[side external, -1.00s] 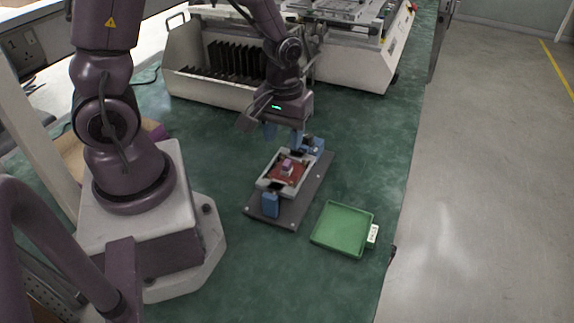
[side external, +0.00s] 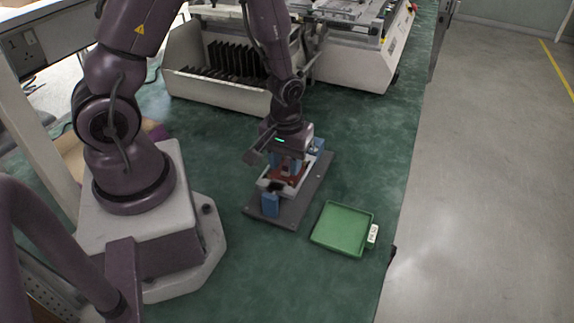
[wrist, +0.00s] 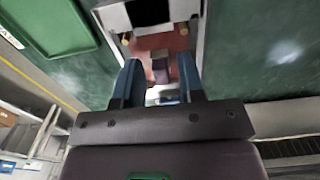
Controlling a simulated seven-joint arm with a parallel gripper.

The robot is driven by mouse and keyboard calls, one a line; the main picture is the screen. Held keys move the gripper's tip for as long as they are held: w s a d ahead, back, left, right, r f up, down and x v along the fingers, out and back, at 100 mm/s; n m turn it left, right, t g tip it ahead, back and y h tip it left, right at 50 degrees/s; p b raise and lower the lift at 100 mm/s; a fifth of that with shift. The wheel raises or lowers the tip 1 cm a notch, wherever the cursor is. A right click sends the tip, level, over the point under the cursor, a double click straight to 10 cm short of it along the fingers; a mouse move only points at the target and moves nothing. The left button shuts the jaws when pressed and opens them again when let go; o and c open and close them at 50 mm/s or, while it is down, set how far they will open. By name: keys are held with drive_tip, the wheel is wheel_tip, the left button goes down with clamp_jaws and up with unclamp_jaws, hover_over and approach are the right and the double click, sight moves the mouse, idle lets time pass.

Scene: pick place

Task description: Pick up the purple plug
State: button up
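The purple plug (wrist: 160,70) stands on a red board (wrist: 172,42) in the wrist view, between and just beyond the fingertips of my gripper (wrist: 160,72). The two blue fingers are apart, and I see no contact with the plug. In the side view, my gripper (side external: 291,168) is low over the red board (side external: 283,182), which sits in a light frame on a dark grey plate (side external: 306,199). The plug is hidden there behind the fingers. The exact height of the fingertips over the board is hard to tell.
A green tray (side external: 343,228) with a white label lies to the right of the plate. Blue blocks (side external: 270,204) stand at the plate's ends. A white rack with dark slots (side external: 215,88) is behind. The green table is clear around the plate.

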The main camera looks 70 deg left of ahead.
sight(286, 164)
clamp_jaws()
drive_tip(key=shift+r, duration=0.1)
wheel_tip(286, 164, up, 10)
idle(0.6)
drive_tip(key=shift+r, duration=0.15)
drive_tip(key=shift+r, duration=1.5)
drive_tip(key=shift+r, duration=0.25)
